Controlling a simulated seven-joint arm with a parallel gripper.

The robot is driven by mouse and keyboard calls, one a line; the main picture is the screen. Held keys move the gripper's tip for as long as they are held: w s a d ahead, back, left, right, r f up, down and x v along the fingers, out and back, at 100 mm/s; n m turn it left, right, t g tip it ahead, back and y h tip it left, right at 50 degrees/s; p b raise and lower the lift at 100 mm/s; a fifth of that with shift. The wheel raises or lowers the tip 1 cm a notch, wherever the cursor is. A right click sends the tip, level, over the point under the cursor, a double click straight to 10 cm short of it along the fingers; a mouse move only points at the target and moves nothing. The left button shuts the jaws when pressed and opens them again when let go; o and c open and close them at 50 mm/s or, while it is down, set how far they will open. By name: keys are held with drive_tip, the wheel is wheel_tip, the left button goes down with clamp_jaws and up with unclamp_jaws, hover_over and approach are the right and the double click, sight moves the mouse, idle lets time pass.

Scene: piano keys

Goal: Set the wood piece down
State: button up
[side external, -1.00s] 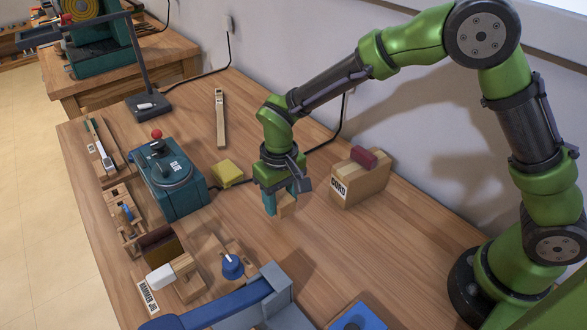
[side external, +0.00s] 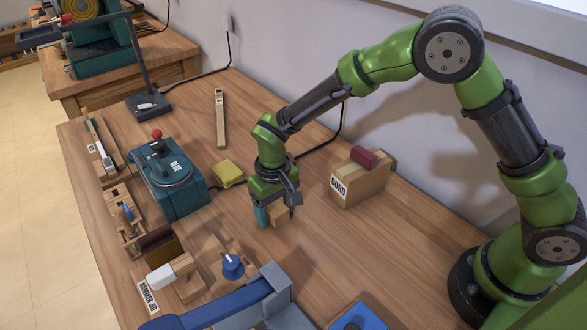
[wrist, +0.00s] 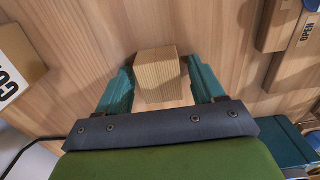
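The wood piece (side external: 279,217) is a small pale block on the bench top, between the sanding-green machine and the CORD box. It also shows in the wrist view (wrist: 158,76), between the two teal fingers. My gripper (side external: 274,214) is low over the bench, pointing down, with its fingers spread around the block. In the wrist view my gripper (wrist: 162,78) is open, with a clear gap on the block's right side and a narrow one on its left. The block's underside is hidden, but it appears to rest on the bench.
The CORD box (side external: 360,181) with a dark red block on top stands to the right. A yellow pad (side external: 227,173) and a teal machine with a red knob (side external: 168,183) stand to the left. A blue-grey fixture (side external: 267,290) is in front. Bare bench surrounds the block.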

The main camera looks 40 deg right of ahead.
sight(276, 207)
drive_tip(key=shift+o, duration=0.3)
drive_tip(key=shift+r, duration=0.1)
wheel_tip(276, 207, up, 12)
drive_tip(key=s+d+r+m+t+y, duration=0.25)
drive_tip(key=s+d+r, duration=0.35)
drive_tip(key=d+r, duration=0.35)
drive_tip(key=s+d+r+m+t, duration=0.1)
drive_tip(key=s+d+r+t, duration=0.1)
drive_tip(key=s+d+t, duration=0.2)
drive_tip(key=s+d, duration=0.3)
drive_tip(key=s, duration=0.5)
drive_tip(key=shift+d+r+t, duration=0.15)
drive_tip(key=shift+r+t, duration=0.05)
drive_tip(key=shift+t, duration=0.15)
drive_tip(key=shift+m+h, duration=0.25)
